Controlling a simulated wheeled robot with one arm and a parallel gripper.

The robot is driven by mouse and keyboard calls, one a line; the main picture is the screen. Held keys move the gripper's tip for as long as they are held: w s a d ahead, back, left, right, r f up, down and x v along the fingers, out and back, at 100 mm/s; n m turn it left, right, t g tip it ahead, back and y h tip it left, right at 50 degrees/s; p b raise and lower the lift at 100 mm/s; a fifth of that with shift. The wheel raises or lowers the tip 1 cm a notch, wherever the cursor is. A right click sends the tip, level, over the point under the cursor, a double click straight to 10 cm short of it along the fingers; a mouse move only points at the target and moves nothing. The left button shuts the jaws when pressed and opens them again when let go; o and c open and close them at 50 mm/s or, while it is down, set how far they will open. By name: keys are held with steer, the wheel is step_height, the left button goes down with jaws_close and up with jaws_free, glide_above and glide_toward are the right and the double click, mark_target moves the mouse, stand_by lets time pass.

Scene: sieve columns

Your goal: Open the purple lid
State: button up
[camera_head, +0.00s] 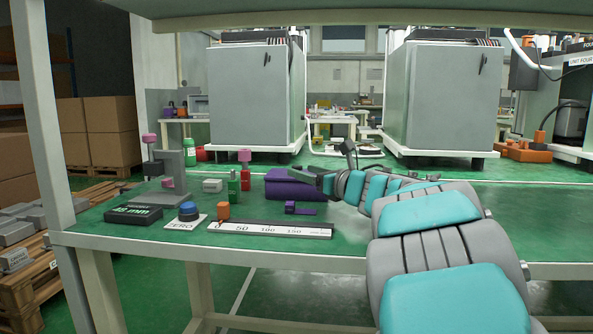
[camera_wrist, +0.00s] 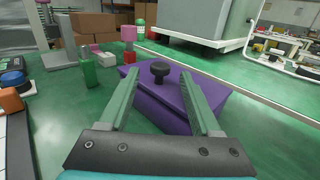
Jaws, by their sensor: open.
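The purple lid (camera_wrist: 205,82) covers a purple box on the green table and has a black knob (camera_wrist: 160,69) on top. It also shows in the head view (camera_head: 287,175), left of my gripper, which hides part of it. The lid looks closed. My gripper (camera_wrist: 159,75) is open and empty, its two fingers apart with the knob appearing between their tips. The knob looks a little beyond the tips, and I cannot tell whether they touch it. In the head view my gripper (camera_head: 322,176) is at the box's right end.
Green (camera_head: 234,187) and red (camera_head: 245,172) bottles stand left of the box. A purple clamp-like piece (camera_head: 291,208) lies in front, near a white ruler (camera_head: 270,229). A blue button (camera_head: 188,211), a display (camera_head: 133,215) and a grey stand (camera_head: 168,178) are farther left.

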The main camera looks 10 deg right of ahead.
mark_target(301, 169)
steer(key=shift+x, duration=1.9)
jaws_close()
